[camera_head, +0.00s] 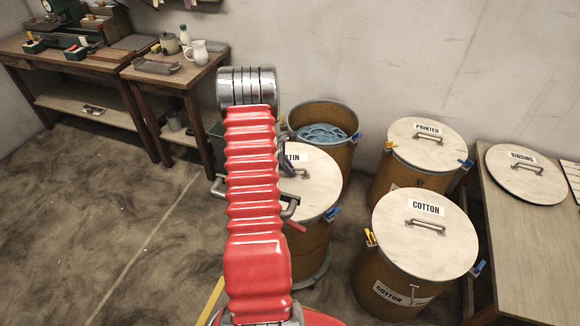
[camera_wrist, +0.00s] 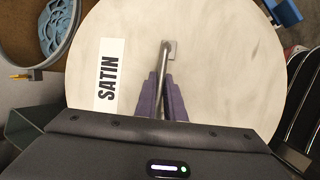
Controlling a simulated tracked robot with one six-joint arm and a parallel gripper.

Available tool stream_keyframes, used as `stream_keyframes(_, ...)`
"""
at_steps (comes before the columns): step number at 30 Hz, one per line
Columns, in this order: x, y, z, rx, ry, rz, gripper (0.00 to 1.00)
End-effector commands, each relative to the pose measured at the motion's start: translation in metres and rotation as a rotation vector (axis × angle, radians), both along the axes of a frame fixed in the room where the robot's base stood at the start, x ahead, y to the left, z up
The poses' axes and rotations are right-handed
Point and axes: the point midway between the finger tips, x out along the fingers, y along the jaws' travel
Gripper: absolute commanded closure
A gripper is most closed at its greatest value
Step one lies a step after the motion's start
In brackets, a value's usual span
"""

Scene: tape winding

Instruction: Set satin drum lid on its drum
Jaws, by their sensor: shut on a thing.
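The satin drum lid (camera_head: 318,187) is a round pale disc with a SATIN label and a bar handle. It is at the middle of the head view, partly hidden by my red arm. In the wrist view the lid (camera_wrist: 225,60) fills most of the picture. My gripper (camera_wrist: 163,88) has its purple fingers closed on the lid's handle. A brown drum (camera_head: 309,250) with clips is directly under the lid, largely covered. I cannot tell whether the lid touches its rim all round.
An open drum (camera_head: 350,155) holding blue coils (camera_head: 322,135) stands behind. Lidded PRINTED (camera_head: 400,188) and COTTON (camera_head: 395,290) drums stand to the right. The BINDING lid (camera_head: 520,188) lies on a right-hand table (camera_head: 530,250). Workbenches stand back left; the left floor is clear.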

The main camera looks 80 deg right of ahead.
Motion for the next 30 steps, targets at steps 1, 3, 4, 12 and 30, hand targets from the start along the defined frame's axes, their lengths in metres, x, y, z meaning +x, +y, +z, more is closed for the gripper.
stream_keyframes(1,0.0003,-0.0008,-0.0006,-0.002,0.0,0.001,1.0)
stream_keyframes(3,0.0005,-0.0008,-0.0018,-0.002,-0.001,0.0,1.0)
stream_keyframes(4,0.0005,-0.0008,-0.002,-0.002,-0.001,0.0,1.0)
stream_keyframes(12,0.0008,-0.0008,-0.0019,-0.002,-0.001,0.0,0.9)
stream_keyframes(30,0.0011,0.0009,-0.0023,0.0,0.0,0.001,0.69)
